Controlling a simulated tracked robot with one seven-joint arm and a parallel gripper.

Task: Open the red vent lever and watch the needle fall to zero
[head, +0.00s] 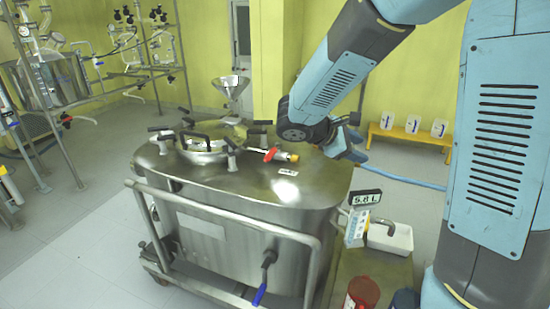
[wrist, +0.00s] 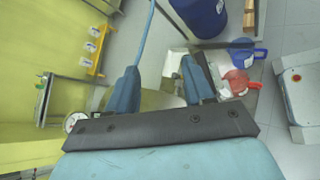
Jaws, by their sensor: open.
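A red lever (head: 270,154) sits on a small pipe fitting with a yellow-orange end, on top of the steel vessel (head: 310,185), right of its round clamped lid (head: 203,146). My gripper (head: 350,150) is to the right of the lever, above the vessel's right edge, apart from the lever. In the wrist view my gripper (wrist: 160,75) is open, with two blue fingers and nothing held. A round white face (wrist: 74,122), perhaps a gauge dial, is partly hidden behind the gripper mount. No needle can be read. The lever is not visible in the wrist view.
A digital display (head: 366,197) and white tray (head: 392,237) stand at the vessel's right. A red container (head: 362,292) is below. A yellow bench (head: 409,138) is behind. A handrail (head: 230,229) rings the vessel front. A blue barrel (wrist: 200,14) shows in the wrist view.

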